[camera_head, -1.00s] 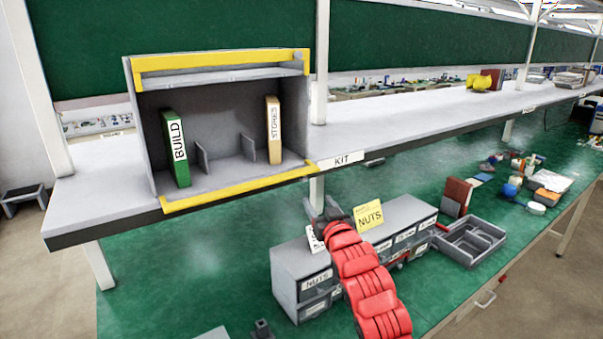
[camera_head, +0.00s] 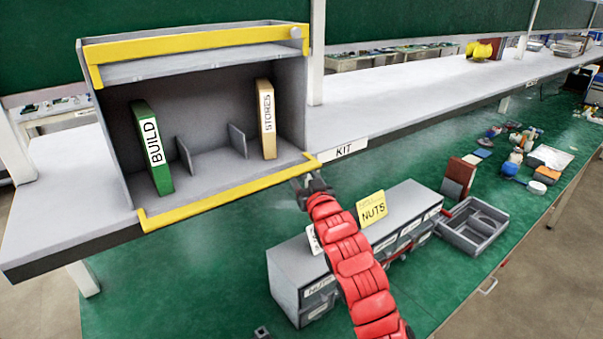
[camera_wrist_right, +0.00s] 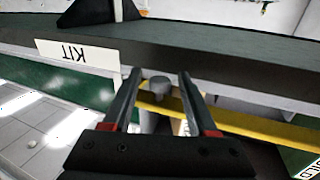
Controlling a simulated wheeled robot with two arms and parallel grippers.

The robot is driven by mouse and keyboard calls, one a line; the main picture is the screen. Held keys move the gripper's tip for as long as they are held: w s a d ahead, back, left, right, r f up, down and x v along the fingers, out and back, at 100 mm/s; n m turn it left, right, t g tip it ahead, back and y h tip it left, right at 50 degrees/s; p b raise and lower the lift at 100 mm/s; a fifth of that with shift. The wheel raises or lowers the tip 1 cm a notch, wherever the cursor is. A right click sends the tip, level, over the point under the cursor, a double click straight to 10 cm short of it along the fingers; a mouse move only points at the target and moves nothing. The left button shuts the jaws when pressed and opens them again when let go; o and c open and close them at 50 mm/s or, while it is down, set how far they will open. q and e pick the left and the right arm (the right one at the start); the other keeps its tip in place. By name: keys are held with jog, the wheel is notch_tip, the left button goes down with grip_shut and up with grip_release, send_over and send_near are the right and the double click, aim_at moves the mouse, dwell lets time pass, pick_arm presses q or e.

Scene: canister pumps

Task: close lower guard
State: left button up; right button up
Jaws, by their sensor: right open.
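The lower guard (camera_head: 230,192) is a yellow bar along the bottom front edge of the grey cabinet (camera_head: 215,112), lying low with the opening above it uncovered. It shows as a yellow strip in the right wrist view (camera_wrist_right: 240,122). My right gripper (camera_head: 307,183) is at the right end of this guard, by the shelf edge. In the right wrist view my right gripper (camera_wrist_right: 160,76) is open, with a grey knob (camera_wrist_right: 159,86) visible between its fingers. I cannot tell whether they touch it. My left gripper is not in view.
An upper yellow guard (camera_head: 200,41) crosses the cabinet top. A green BUILD binder (camera_head: 152,150) and a tan STORES binder (camera_head: 266,120) stand inside. A KIT label (camera_head: 344,149) is on the shelf edge. Below are grey drawers with a NUTS card (camera_head: 372,209) and an open grey tray (camera_head: 473,226).

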grip_shut()
dwell(1.4)
